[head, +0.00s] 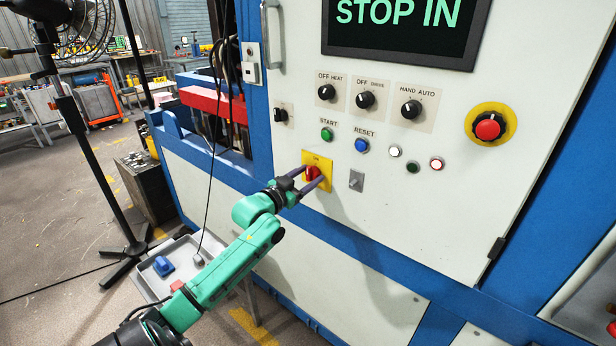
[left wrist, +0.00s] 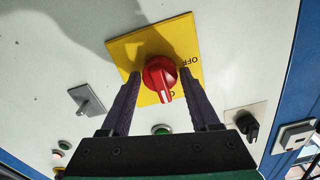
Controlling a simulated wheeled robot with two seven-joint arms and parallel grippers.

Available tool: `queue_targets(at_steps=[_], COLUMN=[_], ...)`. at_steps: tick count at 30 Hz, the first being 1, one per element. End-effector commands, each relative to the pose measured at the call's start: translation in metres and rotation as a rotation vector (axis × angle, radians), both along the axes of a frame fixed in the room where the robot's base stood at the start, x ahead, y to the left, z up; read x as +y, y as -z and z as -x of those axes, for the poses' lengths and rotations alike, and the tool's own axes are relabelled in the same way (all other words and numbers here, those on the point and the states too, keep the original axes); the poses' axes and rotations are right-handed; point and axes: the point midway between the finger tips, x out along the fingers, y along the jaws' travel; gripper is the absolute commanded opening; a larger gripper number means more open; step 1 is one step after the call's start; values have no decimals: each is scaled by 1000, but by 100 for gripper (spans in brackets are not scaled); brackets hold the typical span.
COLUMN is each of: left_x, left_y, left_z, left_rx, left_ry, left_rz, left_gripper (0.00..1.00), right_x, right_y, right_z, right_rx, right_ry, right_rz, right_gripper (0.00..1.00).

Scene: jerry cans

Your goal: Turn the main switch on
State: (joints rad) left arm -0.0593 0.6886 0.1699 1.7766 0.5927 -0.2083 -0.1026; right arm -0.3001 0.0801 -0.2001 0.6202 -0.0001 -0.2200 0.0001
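The main switch is a red rotary knob (head: 312,173) on a yellow plate (head: 325,164), low on the white machine panel. In the left wrist view the red knob (left wrist: 159,78) sits on the yellow plate (left wrist: 180,38), where "OFF" can be read; another label is partly hidden by the knob. My left gripper (head: 308,179) is open, its two dark fingers at the plate on either side of the knob. In the left wrist view the fingers (left wrist: 156,95) show gaps to the knob. My right gripper is not in view.
Above are a green START button (head: 327,134), a blue RESET button (head: 361,145) and several black selector knobs. A grey toggle (head: 356,180) is close right of the plate. A red emergency stop (head: 488,127) is farther right. A screen (head: 405,25) reads "STOP IN".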

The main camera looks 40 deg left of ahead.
Motion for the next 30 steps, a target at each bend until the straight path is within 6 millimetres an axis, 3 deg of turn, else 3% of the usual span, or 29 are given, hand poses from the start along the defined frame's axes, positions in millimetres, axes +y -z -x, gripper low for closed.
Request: queue_targets(at_steps=[14, 17, 30], left_x=[0, -1, -3], left_y=[2, 3, 3], left_z=[8, 22, 119], left_rx=[1, 3, 5], left_ry=[0, 0, 1], left_rz=[3, 3, 1], left_gripper=[82, 82, 82], right_x=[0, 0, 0], right_y=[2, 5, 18], right_z=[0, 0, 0], right_rx=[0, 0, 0], right_ry=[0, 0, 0], right_rz=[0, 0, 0], right_gripper=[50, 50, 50])
